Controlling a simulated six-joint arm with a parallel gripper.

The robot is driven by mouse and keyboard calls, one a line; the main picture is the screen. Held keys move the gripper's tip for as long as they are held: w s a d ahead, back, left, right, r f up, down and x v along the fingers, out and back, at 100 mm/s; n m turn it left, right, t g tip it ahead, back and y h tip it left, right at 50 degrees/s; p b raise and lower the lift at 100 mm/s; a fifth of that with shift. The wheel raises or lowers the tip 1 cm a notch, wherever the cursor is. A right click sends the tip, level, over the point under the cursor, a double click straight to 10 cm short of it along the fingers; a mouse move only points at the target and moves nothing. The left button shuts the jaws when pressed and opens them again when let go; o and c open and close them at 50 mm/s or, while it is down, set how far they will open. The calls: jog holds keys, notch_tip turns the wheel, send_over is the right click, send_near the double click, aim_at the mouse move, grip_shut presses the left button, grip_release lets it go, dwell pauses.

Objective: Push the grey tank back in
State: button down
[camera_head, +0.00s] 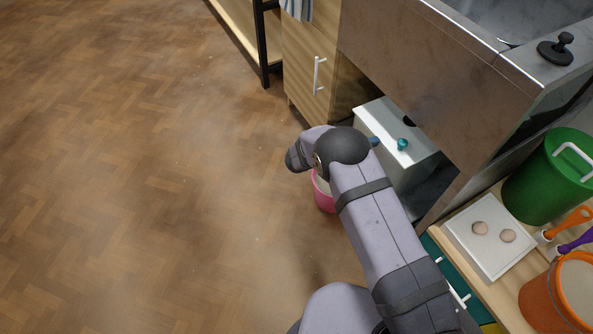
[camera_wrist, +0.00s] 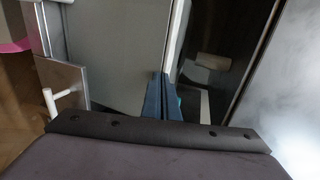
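The grey tank (camera_head: 375,119) juts out from under the metal sink, with a teal knob (camera_head: 403,144) on its pale upper face. My gripper (camera_head: 375,142) is beside the tank at its left part, close to the knob; most of it is hidden behind my arm, with only a blue fingertip showing. In the wrist view, my gripper's blue fingers (camera_wrist: 160,96) are together, with nothing visible between them. A broad grey panel (camera_wrist: 115,45) behind them appears to be the tank. A bit of teal (camera_wrist: 179,100) shows just right of the fingers. Contact with the tank cannot be told.
A wooden cabinet (camera_head: 305,65) with a white handle stands left of the tank. A pink bucket (camera_head: 324,194) is on the floor, partly hidden by my arm. A sink (camera_head: 440,70) overhangs the tank. At right are a tray (camera_head: 470,245), green bin (camera_head: 545,185) and orange bucket (camera_head: 545,305). The left floor is clear.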

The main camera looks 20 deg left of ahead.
aim_at(388, 134)
jog(key=w+d, duration=0.4)
jog(key=shift+w+d, duration=0.25)
jog(key=shift+w, duration=0.05)
jog(key=f+p+v, duration=0.1)
jog(key=p+v, duration=0.1)
jog(key=v, duration=1.2)
jog(key=shift+p, duration=0.4)
jog(key=shift+s, duration=0.1)
